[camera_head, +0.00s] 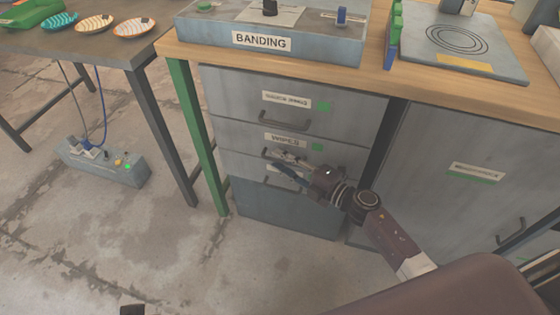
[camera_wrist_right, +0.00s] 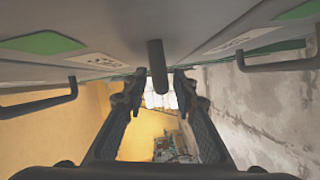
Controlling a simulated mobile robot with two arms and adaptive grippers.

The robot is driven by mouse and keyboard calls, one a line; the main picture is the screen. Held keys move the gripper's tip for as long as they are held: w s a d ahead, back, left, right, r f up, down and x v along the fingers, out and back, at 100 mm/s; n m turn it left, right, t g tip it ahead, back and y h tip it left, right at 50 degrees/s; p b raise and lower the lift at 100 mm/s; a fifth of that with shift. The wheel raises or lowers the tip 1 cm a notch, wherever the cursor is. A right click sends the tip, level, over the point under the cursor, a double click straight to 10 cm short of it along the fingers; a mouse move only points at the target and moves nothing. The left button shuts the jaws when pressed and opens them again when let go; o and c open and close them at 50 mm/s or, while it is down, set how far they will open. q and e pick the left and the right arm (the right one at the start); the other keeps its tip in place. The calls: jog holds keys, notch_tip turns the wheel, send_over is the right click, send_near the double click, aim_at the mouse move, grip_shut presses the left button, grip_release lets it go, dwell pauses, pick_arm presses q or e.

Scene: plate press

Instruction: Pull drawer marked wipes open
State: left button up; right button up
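The drawer marked WIPES (camera_head: 252,137) is the middle grey front of the stack under the wooden bench. Its label (camera_head: 286,140) has a green patch beside it. The front looks flush with its neighbours, so the drawer appears closed. My right gripper (camera_head: 284,164) is at its handle (camera_head: 268,154), partly covering it. In the right wrist view, a dark handle bar (camera_wrist_right: 157,65) is seen end-on between the two separated fingers of my right gripper (camera_wrist_right: 158,90). Gaps show on both sides, so the fingers are open around it. My left gripper is not recognisable in view.
Above is a drawer with an upside-down label (camera_head: 286,100); below is another drawer (camera_head: 270,207). A cabinet door (camera_head: 450,160) stands to the right, a green table leg (camera_head: 192,130) to the left. A power box (camera_head: 105,163) sits on the floor. Floor before the drawers is clear.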

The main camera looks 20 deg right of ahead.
pick_arm(q)
jog(key=shift+r, duration=0.15)
pick_arm(e)
jog(key=shift+w+a, duration=0.2)
jog(key=shift+w, duration=0.05)
grip_shut()
